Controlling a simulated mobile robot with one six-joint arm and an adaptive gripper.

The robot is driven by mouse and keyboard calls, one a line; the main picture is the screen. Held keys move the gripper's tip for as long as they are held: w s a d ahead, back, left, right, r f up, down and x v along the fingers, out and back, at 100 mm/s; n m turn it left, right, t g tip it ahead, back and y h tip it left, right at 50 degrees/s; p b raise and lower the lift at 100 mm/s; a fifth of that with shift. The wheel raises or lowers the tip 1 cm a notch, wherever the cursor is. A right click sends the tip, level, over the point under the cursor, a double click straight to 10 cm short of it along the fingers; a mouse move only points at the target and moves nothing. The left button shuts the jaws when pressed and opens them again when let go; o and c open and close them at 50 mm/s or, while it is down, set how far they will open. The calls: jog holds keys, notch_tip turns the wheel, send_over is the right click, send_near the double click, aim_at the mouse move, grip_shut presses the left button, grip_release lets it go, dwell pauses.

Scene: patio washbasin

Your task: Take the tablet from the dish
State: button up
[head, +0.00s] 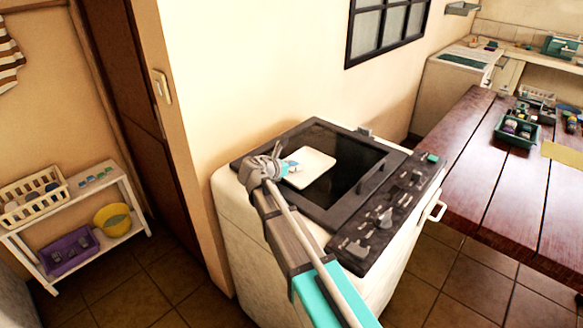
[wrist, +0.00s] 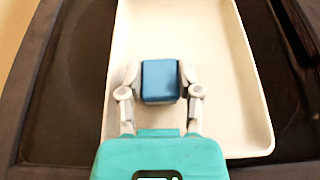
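The tablet is a small blue block with rounded edges (wrist: 161,82), lying over the pale floor of the dish in the wrist view. The dish (wrist: 220,110) is a white, shallow rectangular tray with a raised rim. In the head view the dish (head: 318,165) rests on the dark lid of a washing machine. My gripper (wrist: 160,80) reaches down over the dish, its two grey fingers against the left and right sides of the tablet. In the head view my gripper (head: 283,166) is at the dish's left edge and partly hides the tablet. Whether the tablet touches the dish cannot be told.
The white washing machine (head: 250,240) has a dark control panel (head: 385,215) with knobs along its right side. A wooden table (head: 480,160) with a green crate (head: 515,132) stands to the right. A wall rises behind. A low white shelf (head: 90,215) stands at the left.

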jog(key=shift+c, duration=1.1)
jog(key=shift+r, duration=0.1)
notch_tip(320, 180, up, 3)
jog(key=p, duration=0.3)
jog(key=shift+f, duration=0.2)
jog(key=s+d+r+p, duration=0.1)
jog(key=s+r+p, duration=0.9)
jog(key=s, duration=0.4)
jog(key=shift+d, duration=0.3)
jog(key=shift+w+r, duration=0.1)
